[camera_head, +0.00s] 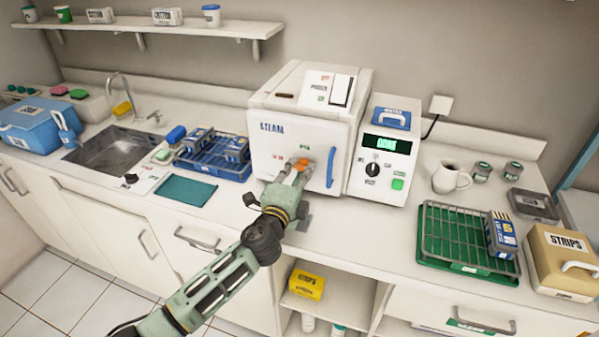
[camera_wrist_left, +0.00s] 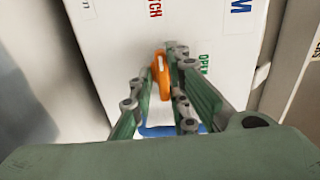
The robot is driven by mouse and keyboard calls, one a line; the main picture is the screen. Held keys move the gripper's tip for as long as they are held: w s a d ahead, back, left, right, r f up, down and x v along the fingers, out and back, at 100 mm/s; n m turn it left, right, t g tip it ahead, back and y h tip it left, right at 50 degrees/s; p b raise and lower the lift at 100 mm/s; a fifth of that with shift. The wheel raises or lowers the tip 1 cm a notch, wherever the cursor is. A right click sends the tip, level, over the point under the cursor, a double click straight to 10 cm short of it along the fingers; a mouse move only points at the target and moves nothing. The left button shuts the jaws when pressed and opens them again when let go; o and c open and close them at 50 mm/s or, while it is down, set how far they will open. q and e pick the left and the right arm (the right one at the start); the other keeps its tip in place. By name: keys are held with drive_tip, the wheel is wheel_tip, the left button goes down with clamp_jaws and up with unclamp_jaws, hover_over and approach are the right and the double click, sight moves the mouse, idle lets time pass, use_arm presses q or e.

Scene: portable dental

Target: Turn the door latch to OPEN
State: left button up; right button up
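The white steam unit (camera_head: 283,108), lettered STEAM, stands on the counter with its door facing me. The orange door latch (camera_head: 302,161) is on the door front, below the green OPEN label and left of the blue door handle (camera_head: 330,167). In the left wrist view the latch (camera_wrist_left: 161,74) lies between my fingers, its long side along them. The OPEN label (camera_wrist_left: 204,65) is to its right. My left gripper (camera_head: 291,171) is at the latch; its fingers (camera_wrist_left: 158,78) are close together on both sides and seem shut on it. My right gripper is out of view.
A white unit with a dial (camera_head: 372,169) stands right beside the steam unit. A blue rack (camera_head: 212,165) is to the left and a green tray with a wire rack (camera_head: 440,263) to the right. The counter front below the door is mostly clear.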

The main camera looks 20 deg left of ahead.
use_arm(q)
drive_tip(key=shift+r, duration=0.3)
clamp_jaws()
